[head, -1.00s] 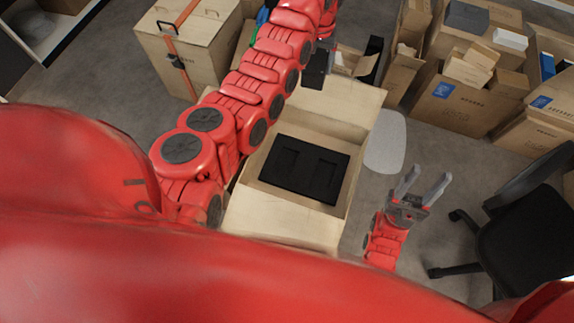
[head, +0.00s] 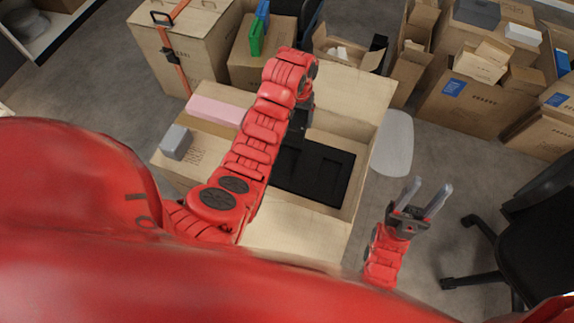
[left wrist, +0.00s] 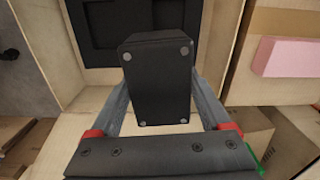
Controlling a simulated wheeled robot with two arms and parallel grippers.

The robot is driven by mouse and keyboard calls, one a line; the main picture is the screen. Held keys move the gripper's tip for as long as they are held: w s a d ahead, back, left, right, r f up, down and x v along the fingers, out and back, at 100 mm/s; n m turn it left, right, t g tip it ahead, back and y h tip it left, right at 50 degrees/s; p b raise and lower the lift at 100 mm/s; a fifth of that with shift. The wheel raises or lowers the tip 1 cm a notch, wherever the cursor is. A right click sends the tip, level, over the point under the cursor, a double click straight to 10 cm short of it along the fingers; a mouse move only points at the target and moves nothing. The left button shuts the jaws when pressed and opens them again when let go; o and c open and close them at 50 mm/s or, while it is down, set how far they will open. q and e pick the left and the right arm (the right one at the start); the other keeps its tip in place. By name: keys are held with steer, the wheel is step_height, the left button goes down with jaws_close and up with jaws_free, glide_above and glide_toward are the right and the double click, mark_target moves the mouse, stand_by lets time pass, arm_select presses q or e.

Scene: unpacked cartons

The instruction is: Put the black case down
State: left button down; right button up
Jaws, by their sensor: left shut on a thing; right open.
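My left gripper (head: 304,100) is shut on a black case (left wrist: 158,82), a box with a screw at each corner of its visible face. In the left wrist view it sits between the two grey fingers. In the head view the case (head: 298,120) is a small dark shape, mostly hidden by my arm. It is over the open carton (head: 352,90), near a flat black insert with recesses (head: 318,172) inside. Whether it touches the insert cannot be told. My right gripper (head: 428,190) is open and empty, right of the carton.
A pink block (head: 215,110) and a grey box (head: 176,142) are at the carton's left. A strapped carton (head: 190,50) and several open cartons stand behind. A black chair (head: 545,235) is at the right. Some grey floor is clear.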

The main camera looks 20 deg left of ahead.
arm_select(q)
steer(key=shift+m, duration=0.5)
steer(key=shift+s+a+f+b, duration=0.35)
steer(key=shift+s+f+b, duration=0.4)
steer(key=shift+f, duration=2.15)
steer(key=shift+s+a+f+b, duration=0.45)
steer(key=shift+f+b, duration=0.45)
steer(key=shift+f, duration=2)
steer(key=shift+s+a+f+b, duration=0.25)
steer(key=shift+s+f+b, duration=0.55)
steer(key=shift+f, duration=2.1)
steer(key=shift+f, duration=0.1)
